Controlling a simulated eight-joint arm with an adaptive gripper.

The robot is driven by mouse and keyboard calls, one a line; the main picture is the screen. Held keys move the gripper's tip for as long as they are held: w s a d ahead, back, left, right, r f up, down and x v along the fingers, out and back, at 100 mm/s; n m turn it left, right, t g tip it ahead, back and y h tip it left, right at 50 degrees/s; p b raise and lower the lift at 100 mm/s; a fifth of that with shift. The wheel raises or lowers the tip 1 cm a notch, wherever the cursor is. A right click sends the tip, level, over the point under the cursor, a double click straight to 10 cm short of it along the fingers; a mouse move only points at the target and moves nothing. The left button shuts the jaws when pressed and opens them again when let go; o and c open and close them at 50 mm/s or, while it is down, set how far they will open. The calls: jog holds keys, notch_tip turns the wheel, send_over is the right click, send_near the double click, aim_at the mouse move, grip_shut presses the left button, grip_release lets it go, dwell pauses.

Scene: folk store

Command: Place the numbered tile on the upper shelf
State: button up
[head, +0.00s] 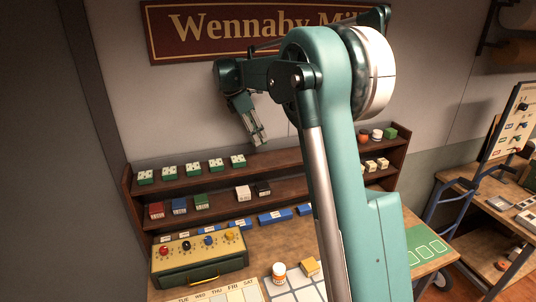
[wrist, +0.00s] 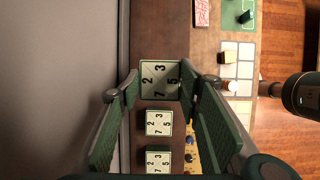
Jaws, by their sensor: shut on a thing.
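My gripper (head: 258,139) hangs above the upper shelf (head: 283,160) in the head view, pointing down. In the wrist view my gripper (wrist: 163,78) is shut on a numbered tile (wrist: 160,82), pale-faced with 2, 3, 5 and 7. The tile looks larger than those below it, so it is held above the shelf. A row of similar green-and-white tiles (head: 193,169) stands on the left of the upper shelf. Two of them show in the wrist view, the nearer one (wrist: 158,123) in line with the held tile. My arm hides the middle of the shelf.
Red, blue, green, white and black boxes (head: 201,201) stand on the shelf below. Small items (head: 377,134) stand at the upper shelf's right end. A green box with coloured knobs (head: 199,255) is on the counter. Bare shelf lies right of the tile row.

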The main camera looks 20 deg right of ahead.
jog(key=shift+f, duration=2.2)
jog(key=shift+f, duration=0.1)
jog(key=shift+f+p, duration=0.4)
jog(key=shift+f, duration=1.6)
jog(key=shift+f, duration=0.15)
jog(key=o, duration=1)
jog(key=shift+c, duration=0.2)
jog(key=b+v, duration=0.1)
jog(key=v, duration=1.1)
